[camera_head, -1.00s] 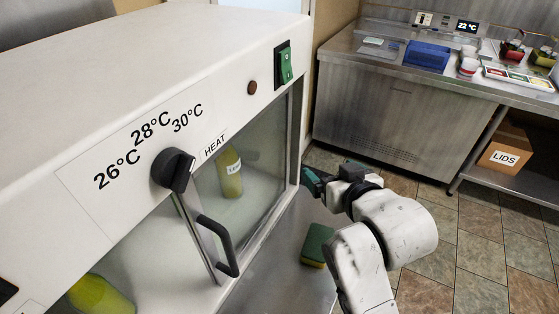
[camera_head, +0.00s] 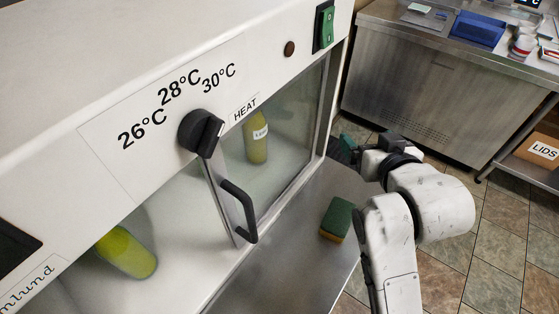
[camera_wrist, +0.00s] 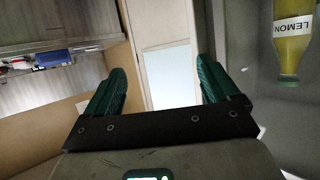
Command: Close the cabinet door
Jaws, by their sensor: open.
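The white cabinet (camera_head: 110,70) fills the left of the head view. Its framed glass door pane (camera_head: 285,145) has a black handle (camera_head: 240,212) on its left upright and covers the right part of the front. Left of that upright, the interior looks uncovered, with a yellow-green bottle (camera_head: 127,252) inside. Another bottle (camera_head: 256,138) stands behind the glass. My gripper (camera_head: 345,150) is just right of the cabinet's right front edge, away from the handle. In the wrist view, my gripper (camera_wrist: 163,88) has its green fingers wide apart with nothing between them. A "LEMON" bottle (camera_wrist: 293,40) shows at right.
A green-and-yellow sponge (camera_head: 337,220) lies on the metal surface (camera_head: 300,250) before the cabinet. A black knob (camera_head: 198,132) sticks out above the handle. A steel counter (camera_head: 415,85) stands behind, with a blue tray (camera_head: 478,28). Tiled floor (camera_head: 490,265) is free at right.

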